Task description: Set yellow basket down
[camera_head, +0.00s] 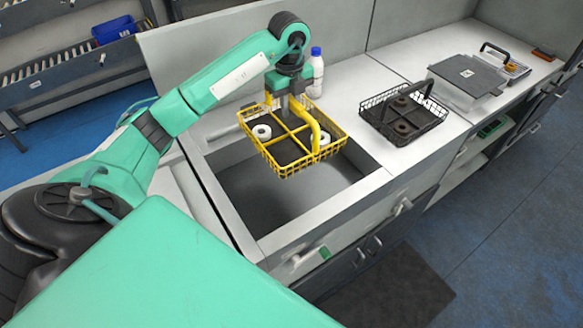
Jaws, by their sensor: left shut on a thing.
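The yellow basket (262,152) is a wire basket with compartments and an arched handle. It holds white ring-like items (262,132) in some compartments. My left gripper (285,103) reaches down from above and is shut on the basket at its handle. The basket hangs over the back part of a dark rectangular recess (270,198) in the counter and looks roughly level. The gripper and handle hide part of its far side. My right gripper is not in view.
A black basket (372,117) with dark round items stands on the counter to the right. A white bottle (316,78) with a blue cap stands behind the yellow basket. A grey lidded box (465,78) is farther right. Bare counter (375,82) lies behind the black basket.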

